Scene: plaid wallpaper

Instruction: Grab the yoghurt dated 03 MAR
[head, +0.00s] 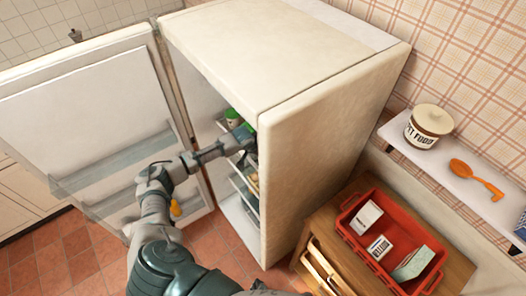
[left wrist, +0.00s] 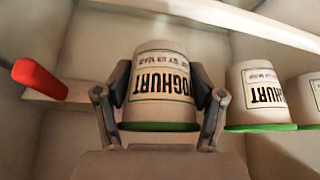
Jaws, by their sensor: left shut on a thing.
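In the left wrist view, a white yoghurt pot (left wrist: 160,72) with a green rim sits between the fingers of my left gripper (left wrist: 161,92). The gripper is shut on its sides. Its label reads YOGHURT upside down, with a small date line that seems to end in 03 MAR but is hard to read. A second yoghurt pot (left wrist: 258,95) stands to the right, its date too small to read, and a third (left wrist: 313,92) is cut by the frame edge. In the head view my left arm reaches into the open fridge (head: 330,120), whose side hides the fingertips. My right gripper is not visible.
The fridge door (head: 100,110) stands open at left. A red handle-like thing (left wrist: 40,80) is left of the gripper. A red crate (head: 352,212) with several boxes stands on a wooden cabinet at right.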

